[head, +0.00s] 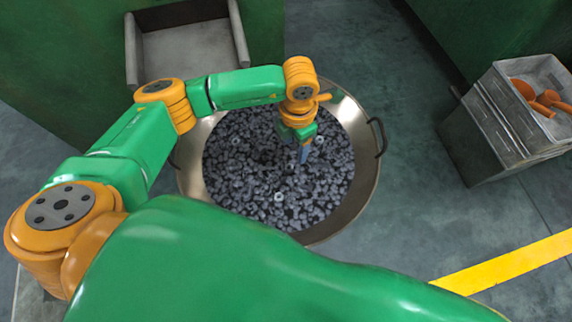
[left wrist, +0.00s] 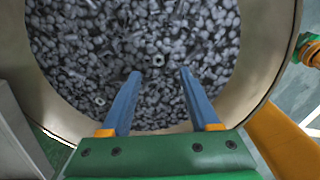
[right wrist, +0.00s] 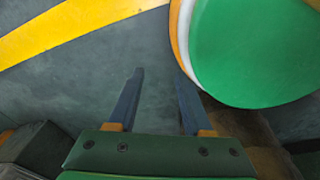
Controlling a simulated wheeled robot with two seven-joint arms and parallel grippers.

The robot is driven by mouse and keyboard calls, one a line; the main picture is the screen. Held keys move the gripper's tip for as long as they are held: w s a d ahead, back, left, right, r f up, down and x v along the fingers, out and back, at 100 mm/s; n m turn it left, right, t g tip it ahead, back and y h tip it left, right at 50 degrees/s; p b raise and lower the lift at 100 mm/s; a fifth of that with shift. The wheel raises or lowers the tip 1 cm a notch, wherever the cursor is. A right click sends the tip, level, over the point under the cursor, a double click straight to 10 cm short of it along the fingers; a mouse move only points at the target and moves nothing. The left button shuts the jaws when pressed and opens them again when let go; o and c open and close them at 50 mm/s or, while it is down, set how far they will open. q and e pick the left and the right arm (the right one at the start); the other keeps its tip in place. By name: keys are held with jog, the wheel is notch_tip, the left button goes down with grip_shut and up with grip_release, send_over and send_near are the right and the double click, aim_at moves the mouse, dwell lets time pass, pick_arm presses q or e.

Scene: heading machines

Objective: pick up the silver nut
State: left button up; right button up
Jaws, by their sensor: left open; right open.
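A silver nut (left wrist: 158,60) lies on the heap of dark grey bolts in a wide round metal pan (head: 362,165). In the left wrist view the nut shows just beyond the gap between my left fingertips. A second nut (left wrist: 99,101) lies left of the left finger, and a nut (head: 278,196) also shows in the head view. My left gripper (left wrist: 161,72) is open and empty, pointing down over the pan; it also shows in the head view (head: 304,154). My right gripper (right wrist: 158,73) is open and empty above the floor, away from the pan.
The pan has a raised rim and a side handle (head: 380,137). A green machine with a grey chute (head: 188,52) stands behind it. A grey bin (head: 500,120) with orange items stands at right. Floor between pan and bin is clear. A yellow line (head: 505,264) crosses the floor.

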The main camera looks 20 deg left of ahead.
aim_at(291, 166)
pick_arm(q)
jog(key=f, duration=0.1)
jog(key=f+b, duration=0.1)
jog(key=f, duration=0.1)
jog(key=shift+w+a+f, duration=0.25)
jog(key=shift+w+a, duration=0.05)
jog(key=shift+w, duration=0.1)
jog(key=shift+f, duration=0.35)
jog(key=f, duration=0.2)
jog(key=s+f+b, duration=0.1)
jog(key=f, duration=0.2)
jog(key=shift+s+a+f, duration=0.1)
jog(key=shift+f, duration=0.2)
grip_shut()
pick_arm(e)
jog(key=f, duration=0.1)
jog(key=w+f, duration=0.1)
jog(key=f, duration=0.1)
jog(key=shift+w+a+f, duration=0.15)
jog(key=shift+w+f, duration=0.1)
jog(key=shift+w, duration=0.15)
